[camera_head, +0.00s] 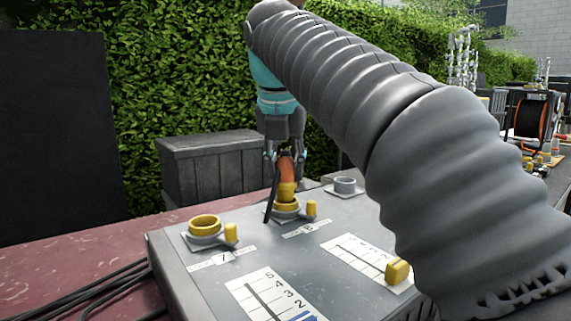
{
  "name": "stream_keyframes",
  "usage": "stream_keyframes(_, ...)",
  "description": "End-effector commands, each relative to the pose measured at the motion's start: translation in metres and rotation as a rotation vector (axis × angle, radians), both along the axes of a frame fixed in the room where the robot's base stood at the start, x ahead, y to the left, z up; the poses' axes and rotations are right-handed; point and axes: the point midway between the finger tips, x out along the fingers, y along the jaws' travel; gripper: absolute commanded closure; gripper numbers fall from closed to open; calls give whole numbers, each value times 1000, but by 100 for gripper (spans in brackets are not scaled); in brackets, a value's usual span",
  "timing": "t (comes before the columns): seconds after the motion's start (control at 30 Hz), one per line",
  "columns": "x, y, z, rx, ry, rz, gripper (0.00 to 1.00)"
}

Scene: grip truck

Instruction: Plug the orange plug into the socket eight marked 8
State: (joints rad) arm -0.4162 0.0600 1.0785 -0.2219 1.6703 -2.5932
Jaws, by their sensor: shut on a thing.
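My gripper (285,158) points straight down, with its fingers shut on the orange plug (286,170). The plug stands upright, its orange body between the fingers and a yellow lower part showing beneath. That lower part is at the yellow ring of socket eight (287,209), on top of the grey box. A white label (307,229) in front of this socket appears to read 8. The plug is lined up with the socket and seems to meet it; how deep it sits I cannot tell. A dark cable hangs from the plug on its left side.
The grey box (185,262) also carries an open yellow socket (204,224) marked 7 at left, a grey socket (344,186) behind, and slider scales with a yellow knob (399,271) in front. My arm hides the right side. A grey crate (212,165) stands behind.

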Motion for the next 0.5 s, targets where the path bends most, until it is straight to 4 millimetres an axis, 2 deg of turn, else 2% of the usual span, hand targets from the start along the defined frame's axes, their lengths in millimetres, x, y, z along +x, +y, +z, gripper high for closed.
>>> stream_keyframes(0.5, 0, 0, -8, 0, -1, 0, 100)
